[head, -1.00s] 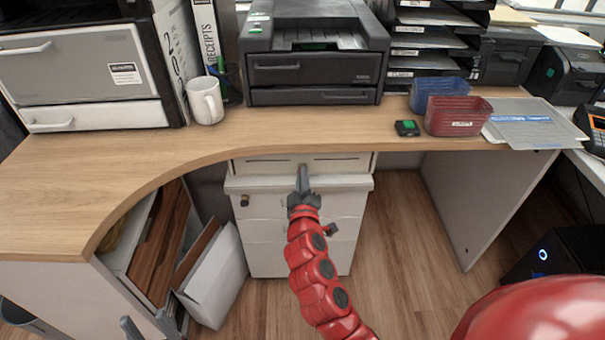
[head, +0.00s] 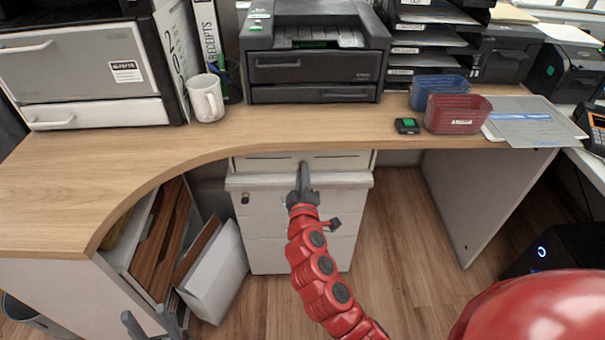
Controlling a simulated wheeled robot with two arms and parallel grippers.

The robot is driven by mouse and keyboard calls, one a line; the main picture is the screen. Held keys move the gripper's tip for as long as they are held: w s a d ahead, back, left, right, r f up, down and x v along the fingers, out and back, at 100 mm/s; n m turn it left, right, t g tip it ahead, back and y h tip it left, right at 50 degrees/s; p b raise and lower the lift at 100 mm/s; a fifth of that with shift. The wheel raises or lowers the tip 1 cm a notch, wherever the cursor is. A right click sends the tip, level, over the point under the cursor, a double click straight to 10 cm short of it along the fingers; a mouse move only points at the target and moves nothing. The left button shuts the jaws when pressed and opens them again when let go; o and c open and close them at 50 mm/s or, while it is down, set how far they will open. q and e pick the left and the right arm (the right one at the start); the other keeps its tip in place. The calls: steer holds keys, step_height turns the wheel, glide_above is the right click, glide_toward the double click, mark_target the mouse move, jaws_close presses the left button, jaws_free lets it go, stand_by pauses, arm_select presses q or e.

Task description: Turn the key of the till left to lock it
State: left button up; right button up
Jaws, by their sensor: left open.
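The till appears to be the shallow pale drawer (head: 345,161) right under the counter's front edge. My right gripper (head: 304,170) is at the middle of its front, fingers pointing away from me. The key and lock there are mostly hidden behind the fingertips, so I cannot tell which way the key points or whether the fingers grip it. The fingers are seen nearly edge-on. My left gripper (head: 149,320) is at the bottom left edge, only partly in view, with its grey fingers apart and nothing seen between them. It is well away from the till.
A white drawer pedestal (head: 270,225) with its own small lock stands below the till. Left of it are a white box (head: 215,280) and open shelves. The wooden counter (head: 300,130) overhangs, holding a mug (head: 206,98), a printer (head: 318,75) and trays. Floor right of the pedestal is clear.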

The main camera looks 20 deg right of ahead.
steer(key=shift+o, duration=1)
steer(key=shift+s, duration=0.15)
steer(key=v, duration=1.7)
steer(key=shift+p, duration=0.35)
steer(key=shift+s+r, duration=0.1)
steer(key=shift+r, duration=0.05)
